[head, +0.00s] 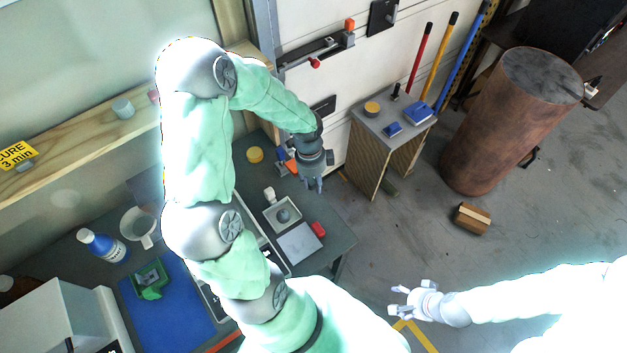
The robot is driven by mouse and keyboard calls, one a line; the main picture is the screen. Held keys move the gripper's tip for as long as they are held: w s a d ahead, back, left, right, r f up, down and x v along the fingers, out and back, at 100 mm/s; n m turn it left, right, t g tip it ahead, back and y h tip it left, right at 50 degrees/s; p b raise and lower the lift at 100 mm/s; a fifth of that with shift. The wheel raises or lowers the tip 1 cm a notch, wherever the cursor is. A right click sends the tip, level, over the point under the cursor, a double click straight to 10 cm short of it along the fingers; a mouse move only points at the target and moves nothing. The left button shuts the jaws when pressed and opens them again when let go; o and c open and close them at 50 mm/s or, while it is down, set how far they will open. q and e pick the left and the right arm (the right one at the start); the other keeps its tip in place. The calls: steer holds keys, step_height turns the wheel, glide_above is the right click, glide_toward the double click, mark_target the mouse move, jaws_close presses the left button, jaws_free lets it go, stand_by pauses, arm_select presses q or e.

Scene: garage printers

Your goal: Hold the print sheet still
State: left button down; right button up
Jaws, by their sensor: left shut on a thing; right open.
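My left gripper (314,184) points down over the far right part of the grey workbench (338,238). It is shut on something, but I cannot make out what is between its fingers. A flat light grey square (299,243) lies on the bench below it in the picture, apart from the fingers; I cannot tell whether this is the print sheet. My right gripper (398,301) is open and empty over the floor at the lower right.
A shallow tray (270,222) with a round grey piece, a red block (318,229) and a yellow round item (255,155) are on the bench. A rusty drum (505,125) stands at right.

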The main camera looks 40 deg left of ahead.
arm_select(q)
steer(key=shift+f+b, duration=2.95)
steer(key=shift+f, duration=1.3)
steer(key=shift+f, duration=0.1)
steer(key=shift+p, duration=0.3)
steer(key=shift+f+b, duration=0.35)
steer(key=shift+f, duration=0.2)
steer(key=c, duration=0.8)
jaws_free()
steer(key=shift+r, duration=0.15)
steer(key=shift+w+a+r+p, duration=0.1)
steer(key=shift+a+r+p, duration=0.1)
steer(key=shift+r+p, duration=1.25)
steer(key=shift+a+r+p, duration=0.15)
steer(key=shift+r+p, duration=1.25)
steer(key=shift+p, duration=0.05)
